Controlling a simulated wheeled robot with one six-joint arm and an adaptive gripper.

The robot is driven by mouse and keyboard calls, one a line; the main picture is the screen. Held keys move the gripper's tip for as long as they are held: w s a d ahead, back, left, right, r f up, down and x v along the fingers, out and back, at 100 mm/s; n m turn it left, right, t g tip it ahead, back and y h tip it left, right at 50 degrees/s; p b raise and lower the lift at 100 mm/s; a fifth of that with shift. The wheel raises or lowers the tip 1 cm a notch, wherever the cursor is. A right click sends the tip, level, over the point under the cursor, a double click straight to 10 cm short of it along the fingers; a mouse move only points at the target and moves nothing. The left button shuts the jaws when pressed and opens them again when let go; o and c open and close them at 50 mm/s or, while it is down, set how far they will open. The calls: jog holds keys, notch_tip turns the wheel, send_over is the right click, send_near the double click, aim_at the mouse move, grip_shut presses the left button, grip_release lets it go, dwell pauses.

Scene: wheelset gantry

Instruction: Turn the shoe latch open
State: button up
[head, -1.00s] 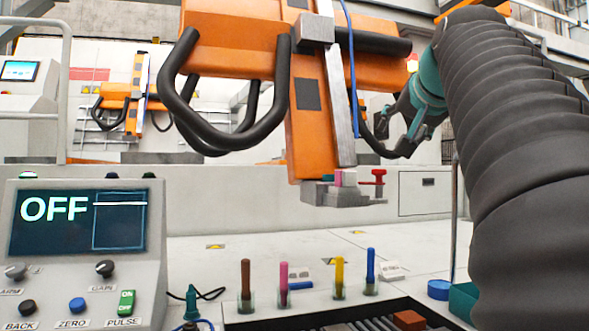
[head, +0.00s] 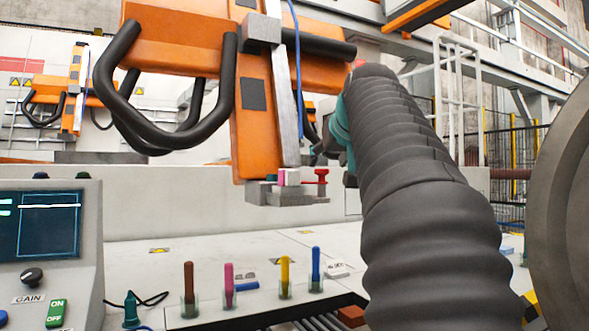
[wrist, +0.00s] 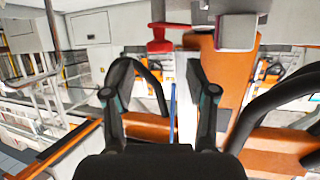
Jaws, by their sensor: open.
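In the wrist view the picture is turned over, and the red latch (wrist: 159,42) shows near the top centre, beyond my fingertips. My gripper (wrist: 160,68) is open and empty, its two dark fingers spread apart below the latch in that picture. In the head view my gripper is mostly hidden behind my sleeved arm, just above and behind the latch. A pink-and-white piece (head: 288,177) sits beside the latch.
Black hoop handles (head: 170,100) and a blue cable (head: 298,70) hang close by. Below stand several coloured pegs (head: 228,285) on a pale bench. A control panel (head: 45,240) is at left; a large grey disc (head: 562,200) is at right.

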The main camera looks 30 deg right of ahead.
jog(key=shift+x, duration=2.55)
